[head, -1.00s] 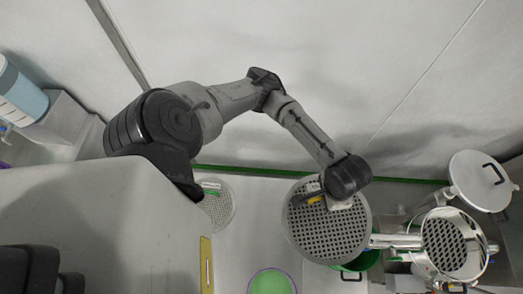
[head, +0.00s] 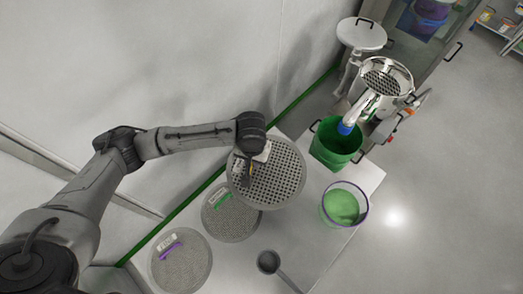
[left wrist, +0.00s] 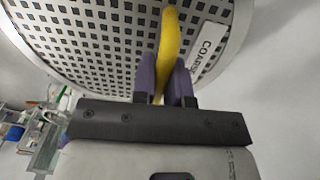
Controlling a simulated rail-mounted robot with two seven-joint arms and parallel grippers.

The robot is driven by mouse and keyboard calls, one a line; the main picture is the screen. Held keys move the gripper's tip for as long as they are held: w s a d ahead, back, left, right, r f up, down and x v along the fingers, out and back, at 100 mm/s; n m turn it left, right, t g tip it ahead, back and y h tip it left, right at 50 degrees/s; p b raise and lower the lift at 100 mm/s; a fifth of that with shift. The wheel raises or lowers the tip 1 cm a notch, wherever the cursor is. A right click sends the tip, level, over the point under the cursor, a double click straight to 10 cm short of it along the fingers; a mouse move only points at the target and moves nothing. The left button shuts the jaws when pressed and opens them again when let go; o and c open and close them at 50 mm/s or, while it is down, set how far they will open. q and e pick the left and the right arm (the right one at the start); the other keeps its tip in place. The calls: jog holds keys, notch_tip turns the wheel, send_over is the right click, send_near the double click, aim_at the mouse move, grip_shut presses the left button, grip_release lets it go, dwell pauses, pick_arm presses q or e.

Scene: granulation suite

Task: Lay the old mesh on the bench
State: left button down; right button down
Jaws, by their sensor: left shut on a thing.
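The mesh held by my left gripper is a large round grey disc with square holes, a yellow grip and a "COARSE" label. It shows in the head view (head: 280,186) and fills the top of the left wrist view (left wrist: 95,40). My left gripper (head: 247,172) is shut on its yellow grip (left wrist: 169,40), between purple fingers (left wrist: 165,80). The mesh hides part of the pale bench (head: 310,222); its height above the bench is hard to tell. My right gripper is not in view.
A green-tagged mesh (head: 232,222) and a purple-tagged mesh (head: 184,268) lie on the bench's left part. A scoop (head: 268,262), a tub of green powder (head: 341,206) and a green bucket (head: 333,150) stand nearby. The steel mill (head: 386,82) is beyond.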

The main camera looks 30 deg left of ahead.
pick_arm(q)
jog(key=w+a+f+n+b, duration=0.1)
jog(key=w+f+n+b, duration=0.3)
jog(key=w+f+b, duration=0.7)
jog(key=shift+w+a+f+b, duration=0.1)
jog(key=shift+w+f+b, duration=0.15)
jog(key=shift+f+b, duration=1.55)
jog(key=shift+w+a+f+b, duration=0.15)
jog(key=shift+f+b, duration=0.35)
jog(key=shift+f, duration=2.5)
jog(key=shift+w+d+f+b, duration=0.1)
jog(key=shift+w+f+b, duration=0.2)
jog(key=shift+f+b, duration=1.5)
jog(key=shift+f+p, duration=0.65)
jog(key=shift+f, duration=0.2)
jog(key=shift+r+p, duration=0.1)
jog(key=shift+p, duration=0.2)
jog(key=shift+w, duration=0.1)
jog(key=shift+f, duration=0.6)
